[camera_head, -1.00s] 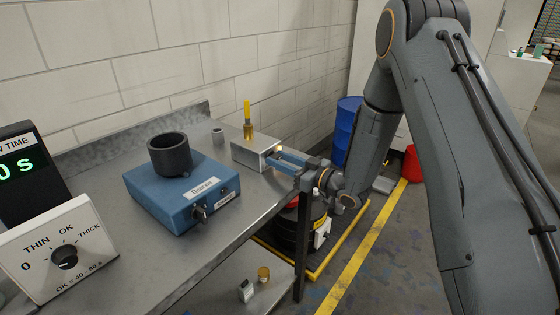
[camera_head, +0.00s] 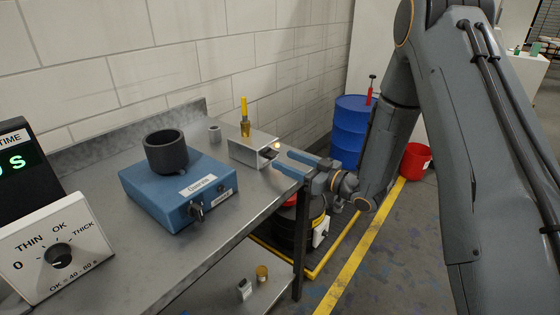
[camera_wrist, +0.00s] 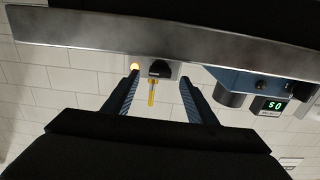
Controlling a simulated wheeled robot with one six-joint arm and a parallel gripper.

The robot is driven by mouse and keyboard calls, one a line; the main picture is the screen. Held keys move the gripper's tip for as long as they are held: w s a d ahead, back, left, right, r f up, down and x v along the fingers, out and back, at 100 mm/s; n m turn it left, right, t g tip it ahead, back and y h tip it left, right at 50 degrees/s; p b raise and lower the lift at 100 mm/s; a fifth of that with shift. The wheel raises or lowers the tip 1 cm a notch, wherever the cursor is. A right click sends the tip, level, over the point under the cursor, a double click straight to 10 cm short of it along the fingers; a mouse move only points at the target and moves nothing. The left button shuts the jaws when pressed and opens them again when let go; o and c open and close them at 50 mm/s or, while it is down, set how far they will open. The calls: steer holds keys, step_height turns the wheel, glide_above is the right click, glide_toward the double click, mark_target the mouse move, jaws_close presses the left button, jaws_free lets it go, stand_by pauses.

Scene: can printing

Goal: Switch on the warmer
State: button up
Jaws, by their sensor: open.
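A small pale metal box (camera_head: 250,153) stands near the right end of the bench. A yellow stick (camera_head: 244,104) stands upright at it. Its right-hand face carries a dark switch part (camera_head: 268,153) and a small glowing lamp (camera_head: 277,146). I take this box to be the warmer, though I read no label on it. My gripper (camera_head: 279,162) is open and empty just right of that face, apart from it. In the wrist view, which is upside down, the dark switch part (camera_wrist: 160,69) lies between my open fingers (camera_wrist: 160,80), with the lamp (camera_wrist: 135,66) lit beside it.
A blue box (camera_head: 160,205) with a knob and a black cup (camera_head: 166,150) stands left on the bench (camera_head: 205,255). A white dial panel (camera_head: 60,245) and a timer display (camera_head: 20,165) are at far left. A blue barrel (camera_head: 350,130) and red bucket (camera_head: 415,160) stand on the floor.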

steer(key=shift+b+v, duration=0.35)
steer(key=shift+v, duration=1.4)
steer(key=shift+s, duration=0.1)
